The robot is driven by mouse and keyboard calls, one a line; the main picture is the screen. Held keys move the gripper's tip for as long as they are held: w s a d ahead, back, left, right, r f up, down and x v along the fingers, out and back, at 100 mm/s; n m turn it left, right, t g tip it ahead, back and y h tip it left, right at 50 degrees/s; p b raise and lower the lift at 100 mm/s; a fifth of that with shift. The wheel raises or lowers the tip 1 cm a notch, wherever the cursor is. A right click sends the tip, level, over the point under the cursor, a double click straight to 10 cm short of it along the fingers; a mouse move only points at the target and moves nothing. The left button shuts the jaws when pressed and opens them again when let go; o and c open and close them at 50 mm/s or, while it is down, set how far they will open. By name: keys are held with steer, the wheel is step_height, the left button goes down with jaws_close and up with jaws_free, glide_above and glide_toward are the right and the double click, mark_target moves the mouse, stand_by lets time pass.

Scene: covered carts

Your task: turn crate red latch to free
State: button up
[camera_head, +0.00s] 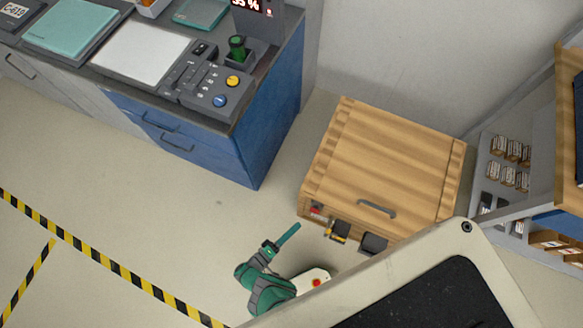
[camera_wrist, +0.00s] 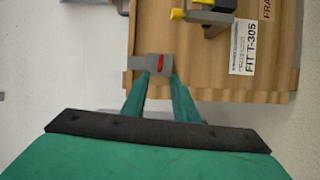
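The wooden crate (camera_head: 385,160) stands on the floor at right of centre, its lid closed, with a grey handle (camera_head: 376,208) on top. The red latch (camera_head: 316,211) is near the left end of its front face. In the wrist view it is a small grey block with a red mark (camera_wrist: 159,63) and a grey bar reaching left. My gripper (camera_head: 297,226) is at the crate's front left. In the wrist view its two teal fingers (camera_wrist: 160,78) are apart, with tips at the block's lower edge, one towards each side. I cannot tell whether they touch it.
A yellow-and-grey fitting (camera_wrist: 198,12) and a white label (camera_wrist: 243,47) are on the same crate face. A blue cabinet with a control panel (camera_head: 205,85) stands left of the crate. A grey rack (camera_head: 505,165) stands at right. The floor at left is clear.

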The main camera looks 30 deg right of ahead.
steer(key=shift+s+a, duration=0.15)
steer(key=shift+a, duration=0.4)
